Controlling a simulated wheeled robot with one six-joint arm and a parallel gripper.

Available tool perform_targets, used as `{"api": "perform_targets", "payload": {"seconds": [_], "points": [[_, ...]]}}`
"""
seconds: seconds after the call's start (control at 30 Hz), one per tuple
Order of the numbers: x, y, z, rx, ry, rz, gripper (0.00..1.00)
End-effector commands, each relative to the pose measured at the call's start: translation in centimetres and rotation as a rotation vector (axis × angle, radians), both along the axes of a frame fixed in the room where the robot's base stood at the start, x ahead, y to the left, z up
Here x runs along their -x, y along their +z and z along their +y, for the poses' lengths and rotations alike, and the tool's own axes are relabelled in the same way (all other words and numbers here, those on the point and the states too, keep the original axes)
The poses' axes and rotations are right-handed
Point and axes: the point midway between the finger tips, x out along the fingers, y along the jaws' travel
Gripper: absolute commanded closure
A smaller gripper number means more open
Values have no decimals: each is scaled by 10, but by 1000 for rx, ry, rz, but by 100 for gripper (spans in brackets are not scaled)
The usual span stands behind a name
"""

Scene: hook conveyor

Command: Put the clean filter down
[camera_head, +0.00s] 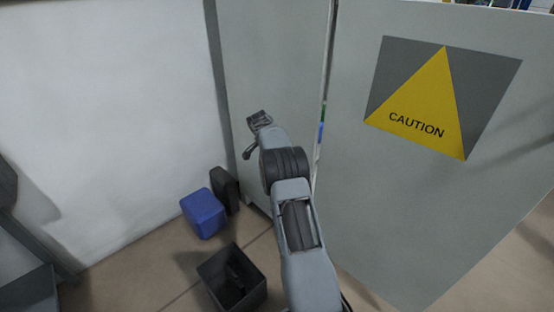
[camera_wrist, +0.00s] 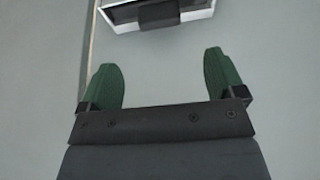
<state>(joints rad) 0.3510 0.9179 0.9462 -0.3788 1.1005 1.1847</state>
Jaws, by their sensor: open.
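My gripper (camera_wrist: 162,68) is open, with its two green fingers apart and nothing between them. In the head view my gripper is at the end of my arm, close to a grey panel (camera_head: 275,50), and mostly hidden by the wrist. A white-rimmed fitting with a dark middle (camera_wrist: 157,13) lies just beyond the fingertips in the wrist view; it looks like a handle on the panel. I cannot make out a clean filter in either view.
A blue box (camera_head: 203,213) and a black case (camera_head: 225,190) stand on the floor by the white wall. An open dark bin (camera_head: 246,291) holds something dark. A large grey panel with a yellow CAUTION sign (camera_head: 420,100) stands at right. Some tan floor is bare.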

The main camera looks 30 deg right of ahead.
Motion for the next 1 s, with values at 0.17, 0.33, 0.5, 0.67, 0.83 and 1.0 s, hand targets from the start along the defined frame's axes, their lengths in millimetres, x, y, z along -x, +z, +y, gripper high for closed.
{"api": "perform_targets", "payload": {"seconds": [0.17, 0.33, 0.5, 0.67, 0.83, 1.0], "points": [[2, 17, 9, -3, 12, 2, 11], [17, 53, 45, -22, 149, 22, 11], [70, 101, 115, -60, 449, 62, 11], [146, 125, 180, -83, 758, 94, 11], [228, 123, 229, -93, 1043, 113, 11], [290, 106, 256, -89, 1246, 122, 11]]}}
